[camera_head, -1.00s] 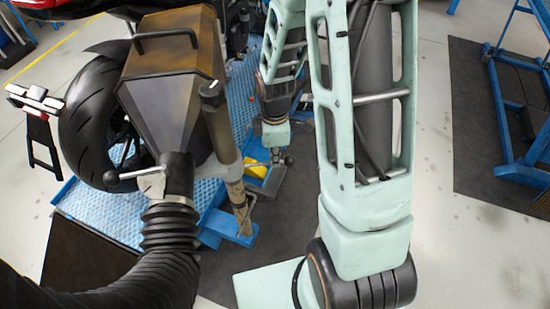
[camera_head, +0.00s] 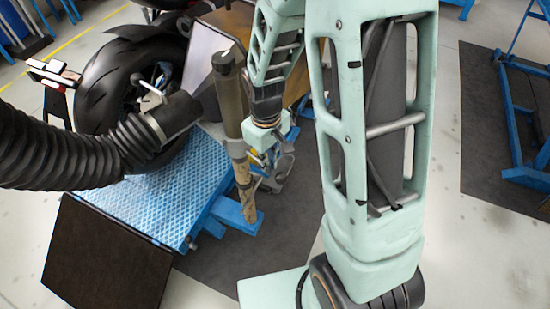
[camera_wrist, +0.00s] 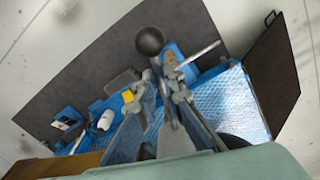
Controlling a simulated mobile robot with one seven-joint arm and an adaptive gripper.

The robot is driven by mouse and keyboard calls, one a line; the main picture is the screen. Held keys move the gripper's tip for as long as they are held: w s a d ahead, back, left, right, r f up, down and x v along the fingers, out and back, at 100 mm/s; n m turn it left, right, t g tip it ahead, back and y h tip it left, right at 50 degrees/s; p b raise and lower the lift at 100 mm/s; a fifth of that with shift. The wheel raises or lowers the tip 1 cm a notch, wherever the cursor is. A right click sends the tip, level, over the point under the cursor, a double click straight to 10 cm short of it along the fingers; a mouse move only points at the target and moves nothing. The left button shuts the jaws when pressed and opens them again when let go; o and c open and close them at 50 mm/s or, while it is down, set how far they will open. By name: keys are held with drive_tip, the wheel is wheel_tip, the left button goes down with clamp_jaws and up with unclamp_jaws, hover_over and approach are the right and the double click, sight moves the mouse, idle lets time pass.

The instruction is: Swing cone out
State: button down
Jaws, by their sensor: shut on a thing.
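The cone (camera_head: 203,58) is a large box-like hood with dull metal faces. It stands at the top middle of the head view, partly hidden behind the upright post (camera_head: 229,95) and my arm. A black ribbed hose (camera_head: 75,155) ends in a metal collar with a lever, left of the post. My gripper (camera_head: 274,176) is low beside the post, on its right. In the wrist view my gripper (camera_wrist: 165,82) is shut on a handle bar with a black ball knob (camera_wrist: 150,41). How the handle joins the cone is hidden.
A motorcycle rear wheel (camera_head: 128,82) stands behind the hose. A blue ribbed platform (camera_head: 170,195) lies below, with a dark ramp (camera_head: 105,250) at its front. A blue frame (camera_head: 525,120) stands at right on a dark mat. Floor between my arm and that mat is clear.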

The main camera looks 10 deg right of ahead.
drive_tip(key=s+a+m, duration=0.2)
drive_tip(key=a+m, duration=0.4)
drive_tip(key=shift+a+b, duration=0.25)
drive_tip(key=shift+b, duration=0.1)
drive_tip(key=shift+s, duration=0.1)
drive_tip(key=c, duration=2)
unclamp_jaws()
drive_tip(key=shift+c, duration=0.2)
drive_tip(key=shift+r, duration=0.1)
wheel_tip(320, 180, up, 12)
drive_tip(key=shift+a, duration=0.15)
